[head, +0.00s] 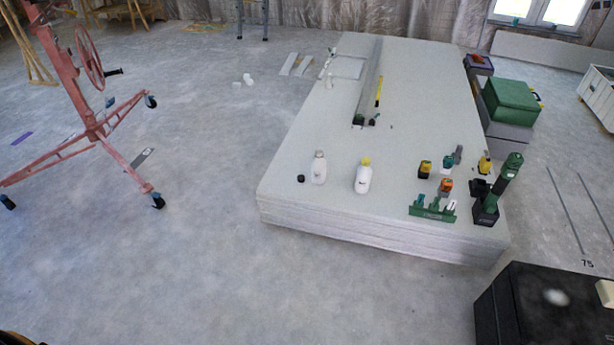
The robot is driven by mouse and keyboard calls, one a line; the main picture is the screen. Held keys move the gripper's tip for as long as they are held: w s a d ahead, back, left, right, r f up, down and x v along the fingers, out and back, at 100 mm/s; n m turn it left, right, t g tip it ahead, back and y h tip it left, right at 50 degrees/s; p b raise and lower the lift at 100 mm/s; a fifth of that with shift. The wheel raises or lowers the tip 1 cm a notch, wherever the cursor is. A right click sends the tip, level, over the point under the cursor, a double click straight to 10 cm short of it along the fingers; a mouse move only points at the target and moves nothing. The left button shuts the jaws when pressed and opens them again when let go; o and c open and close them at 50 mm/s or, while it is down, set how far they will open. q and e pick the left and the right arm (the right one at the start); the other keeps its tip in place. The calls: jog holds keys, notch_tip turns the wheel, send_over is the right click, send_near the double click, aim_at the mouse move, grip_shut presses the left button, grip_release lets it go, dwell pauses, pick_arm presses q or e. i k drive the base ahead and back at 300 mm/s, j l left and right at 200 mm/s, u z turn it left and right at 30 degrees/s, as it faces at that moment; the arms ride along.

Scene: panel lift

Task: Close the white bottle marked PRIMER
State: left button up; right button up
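Two white bottles stand upright near the front edge of a stack of pale panels (330,230). The left bottle (319,170) has a pale, bare-looking neck with no coloured cap on it. A small black cap (301,178) lies on the panel just left of that bottle, apart from it. The right bottle (363,178) has a yellow cap (366,161) on top. Any lettering on the bottles is too small to read, so I cannot tell which is marked PRIMER. Neither of my grippers is in view.
Right of the bottles stand several small power tools (446,186), a green rack (432,211) and a green-and-black tool (500,190). A long rail (370,80) lies farther back. A red panel lift (95,130) stands left. The floor before the stack is clear.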

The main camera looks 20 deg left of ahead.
aim_at(319, 163)
jog(key=i+j, duration=0.2)
jog(key=i, duration=0.25)
jog(key=i+j, duration=0.2)
jog(key=i, duration=0.2)
jog(key=i+j, duration=0.25)
jog(key=i, duration=0.2)
jog(key=i+j, duration=0.2)
jog(key=i, duration=0.2)
jog(key=u, duration=0.05)
